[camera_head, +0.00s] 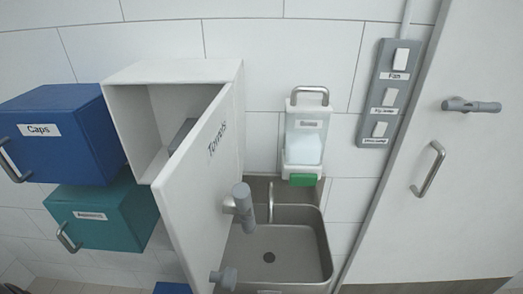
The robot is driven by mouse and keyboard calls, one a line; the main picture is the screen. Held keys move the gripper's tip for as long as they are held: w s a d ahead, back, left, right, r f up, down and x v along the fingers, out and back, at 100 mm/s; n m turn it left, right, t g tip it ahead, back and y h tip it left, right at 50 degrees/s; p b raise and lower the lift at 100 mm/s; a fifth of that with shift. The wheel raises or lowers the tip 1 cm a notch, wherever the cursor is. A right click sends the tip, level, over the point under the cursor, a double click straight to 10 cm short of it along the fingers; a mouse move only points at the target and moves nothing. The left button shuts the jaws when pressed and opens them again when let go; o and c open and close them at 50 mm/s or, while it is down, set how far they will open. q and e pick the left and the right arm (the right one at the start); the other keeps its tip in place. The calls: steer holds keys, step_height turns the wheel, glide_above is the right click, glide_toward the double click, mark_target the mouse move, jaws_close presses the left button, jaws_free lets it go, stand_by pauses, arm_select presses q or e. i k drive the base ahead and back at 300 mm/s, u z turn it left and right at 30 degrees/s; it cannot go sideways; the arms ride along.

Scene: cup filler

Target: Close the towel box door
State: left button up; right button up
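The white towel box (170,72) is mounted on the tiled wall left of the middle. Its white door (190,195), labelled "Towels", stands wide open and swung out toward me. The door's outer face is turned to the right and hides part of the box opening. A grey handle (243,206) shows at the door's outer side, with a smaller grey knob (222,278) lower down. A grey object (182,134) shows partly inside the box, mostly hidden by the door. Neither of my grippers is in view.
A blue "Caps" box (75,150) and a teal box (110,235) sit left of the towel box. A steel sink (300,240) lies right of the door, below a soap dispenser (305,150). A switch panel (390,95) and a grey door (450,210) are at right.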

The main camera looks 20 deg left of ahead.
mark_target(188, 193)
steer(key=u, duration=0.65)
steer(key=k, duration=1.2)
steer(key=z, duration=0.75)
steer(key=k, duration=0.45)
steer(key=z, duration=0.5)
